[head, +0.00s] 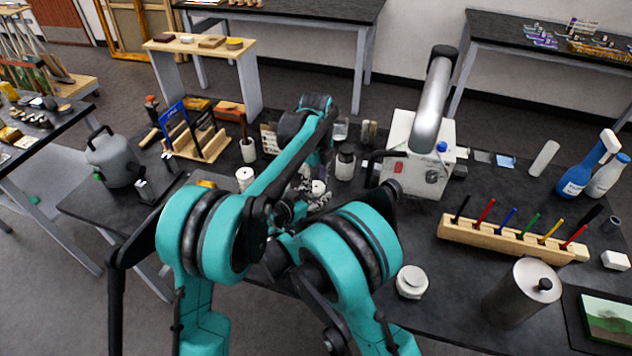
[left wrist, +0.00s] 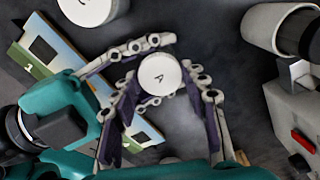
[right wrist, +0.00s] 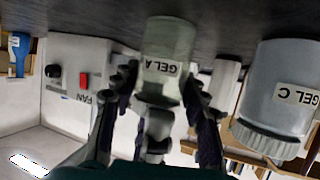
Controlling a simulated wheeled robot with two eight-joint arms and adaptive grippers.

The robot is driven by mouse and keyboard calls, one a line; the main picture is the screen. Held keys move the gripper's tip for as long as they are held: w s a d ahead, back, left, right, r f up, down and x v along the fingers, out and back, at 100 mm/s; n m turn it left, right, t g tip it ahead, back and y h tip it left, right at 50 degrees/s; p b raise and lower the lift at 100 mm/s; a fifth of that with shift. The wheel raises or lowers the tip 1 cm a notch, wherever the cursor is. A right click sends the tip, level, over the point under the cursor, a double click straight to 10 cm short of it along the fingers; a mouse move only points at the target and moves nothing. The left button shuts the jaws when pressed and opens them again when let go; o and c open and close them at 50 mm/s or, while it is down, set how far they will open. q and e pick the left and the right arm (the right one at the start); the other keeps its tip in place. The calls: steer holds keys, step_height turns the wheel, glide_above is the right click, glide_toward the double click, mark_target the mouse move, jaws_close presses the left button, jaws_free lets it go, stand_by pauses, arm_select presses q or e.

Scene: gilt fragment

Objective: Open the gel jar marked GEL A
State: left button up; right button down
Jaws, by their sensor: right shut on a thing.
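The GEL A jar (right wrist: 167,62) is pale and translucent, and its label shows in the right wrist view. My right gripper (right wrist: 160,88) is shut around its body. In the left wrist view, the jar's round white lid (left wrist: 160,75) is marked A and is seen from above. My left gripper (left wrist: 162,88) has its fingers spread on either side of the lid, close to its rim; I cannot tell if they touch. In the head view the white lid (head: 318,187) shows, with both grippers bunched around it and partly hidden by my arms.
The GEL C jar (right wrist: 285,100) stands close beside. A fan box (head: 415,155) stands to the right. A white-lidded jar (head: 411,281) is near the front edge. A wooden pen rack (head: 510,240) and metal canister (head: 521,292) are at right.

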arm_select(q)
steer(key=shift+n, duration=1.7)
steer(key=shift+c, duration=0.4)
steer(key=o, duration=1.3)
steer(key=shift+r, duration=2.3)
steer(key=shift+c, duration=0.3)
step_height(320, 180, up, 3)
steer(key=m, duration=0.3)
steer(key=shift+f, duration=3.8)
